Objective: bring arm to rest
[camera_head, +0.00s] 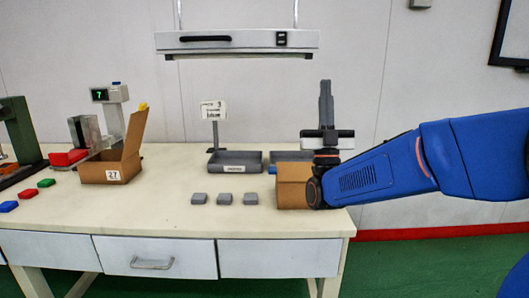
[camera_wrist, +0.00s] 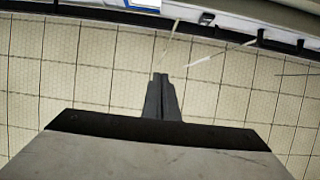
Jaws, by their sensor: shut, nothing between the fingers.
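My arm (camera_head: 380,174) is blue and reaches in from the right side of the head view, over the right end of the table. My gripper (camera_head: 326,84) points straight up above the table, with its fingers together and nothing between them. In the wrist view the shut fingers (camera_wrist: 160,78) show at the centre against a tiled surface. The gripper touches nothing that I can see.
Grey trays (camera_head: 235,168), several grey blocks (camera_head: 225,199) and an open box (camera_head: 104,172) are on the cream table (camera_head: 150,225). A lamp (camera_head: 237,42) hangs above. The table's front middle is clear.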

